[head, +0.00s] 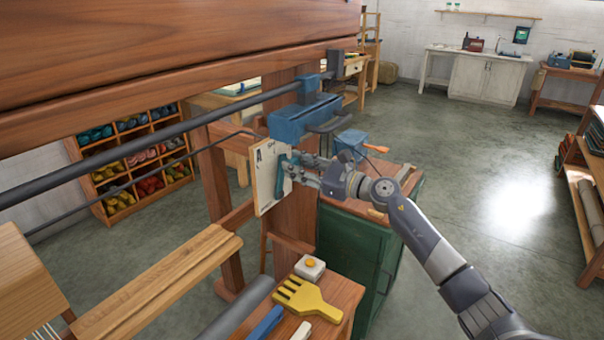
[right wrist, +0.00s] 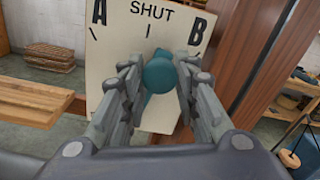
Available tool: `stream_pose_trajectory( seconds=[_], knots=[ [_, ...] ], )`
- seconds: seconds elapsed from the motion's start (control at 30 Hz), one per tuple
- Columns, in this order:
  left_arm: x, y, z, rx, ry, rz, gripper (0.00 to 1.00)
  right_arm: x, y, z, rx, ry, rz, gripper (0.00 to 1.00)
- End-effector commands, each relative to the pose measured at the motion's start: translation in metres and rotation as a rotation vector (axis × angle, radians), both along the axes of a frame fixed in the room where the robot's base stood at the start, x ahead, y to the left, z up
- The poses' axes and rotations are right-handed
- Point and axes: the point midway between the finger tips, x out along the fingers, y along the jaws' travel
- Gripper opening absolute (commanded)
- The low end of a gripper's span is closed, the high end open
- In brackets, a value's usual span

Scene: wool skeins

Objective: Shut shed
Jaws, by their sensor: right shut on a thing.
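A cream selector plate (head: 266,180) is fixed to the side of the wooden loom post, below a blue bracket. In the right wrist view the plate (right wrist: 125,45) reads A at left, SHUT in the middle and B at right, with a short mark under each. A teal lever with a round knob (right wrist: 160,74) stands in front of the plate, its knob below the SHUT mark. Exactly which mark it points to is hard to tell. My right gripper (right wrist: 160,85) is shut on the knob, one finger on each side; it also shows in the head view (head: 296,168). My left gripper is out of view.
The loom's wooden beam (head: 170,45) and dark bars cross the upper left. A green cabinet (head: 352,245) stands behind and below my right arm. A yellow comb (head: 306,302) lies on a small wooden top in front. Open floor lies to the right.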

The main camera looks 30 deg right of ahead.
Motion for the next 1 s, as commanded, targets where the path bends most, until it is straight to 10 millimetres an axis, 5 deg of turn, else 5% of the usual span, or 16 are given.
stream_pose_trajectory(
  seconds=[0.3,0.93,0.97,1.0],
  knots=[
    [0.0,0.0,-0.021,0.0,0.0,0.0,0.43,-0.007,0.016,0.0,-0.156,-0.063,0.003,0.0],
    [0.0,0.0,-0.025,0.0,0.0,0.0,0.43,-0.008,0.021,0.001,-0.204,-0.082,0.003,0.0],
    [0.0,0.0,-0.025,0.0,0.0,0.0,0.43,-0.008,0.021,0.001,-0.203,-0.082,0.003,0.35],
    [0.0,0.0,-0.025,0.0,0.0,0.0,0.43,-0.008,0.021,0.002,-0.203,-0.082,0.003,0.44]
  ],
)
